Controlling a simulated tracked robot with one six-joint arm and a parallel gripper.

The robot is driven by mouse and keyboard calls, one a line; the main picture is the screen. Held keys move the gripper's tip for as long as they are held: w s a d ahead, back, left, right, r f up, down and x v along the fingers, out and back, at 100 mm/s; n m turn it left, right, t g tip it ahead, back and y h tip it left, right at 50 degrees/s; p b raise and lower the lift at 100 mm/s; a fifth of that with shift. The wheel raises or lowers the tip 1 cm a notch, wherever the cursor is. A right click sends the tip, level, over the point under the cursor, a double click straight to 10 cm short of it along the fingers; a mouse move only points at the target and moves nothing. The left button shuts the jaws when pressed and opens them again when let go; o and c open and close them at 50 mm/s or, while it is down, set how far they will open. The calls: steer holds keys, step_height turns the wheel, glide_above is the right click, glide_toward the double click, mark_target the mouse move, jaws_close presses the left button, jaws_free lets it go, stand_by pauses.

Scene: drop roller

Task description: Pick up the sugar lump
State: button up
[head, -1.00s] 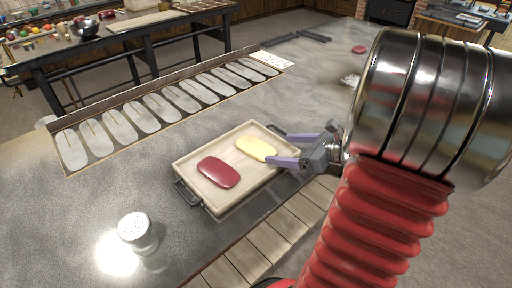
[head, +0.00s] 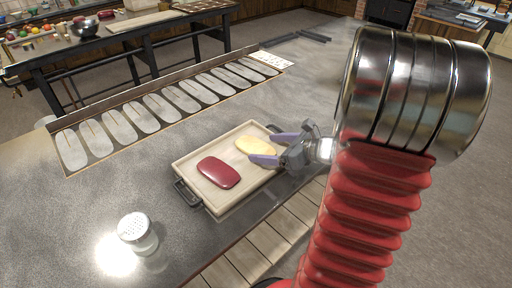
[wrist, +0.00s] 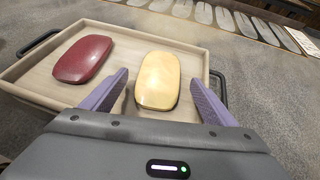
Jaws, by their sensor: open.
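Two smooth oval sugar lumps lie in a pale wooden tray (head: 233,203). The dark red lump (head: 218,172) is toward the left, and the pale yellow lump (head: 254,146) is to its right. My gripper (head: 273,148) is open at the tray's right side, its purple fingers reaching over the tray toward the yellow lump. In the wrist view, the yellow lump (wrist: 157,82) shows between the two spread fingers, and the red lump (wrist: 82,59) lies left of them. I cannot tell whether a finger touches the yellow lump.
The tray has dark handles and stands on a grey metal tabletop near its slatted edge (head: 262,246). A glass shaker (head: 138,233) stands to the left. A strip with several oval plates (head: 165,105) lies behind. Bare tabletop lies between.

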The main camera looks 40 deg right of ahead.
mark_target(255, 144)
steer(key=shift+x, duration=1.3)
steer(key=shift+c, duration=0.2)
steer(key=shift+f, duration=0.1)
steer(key=c, duration=1.2)
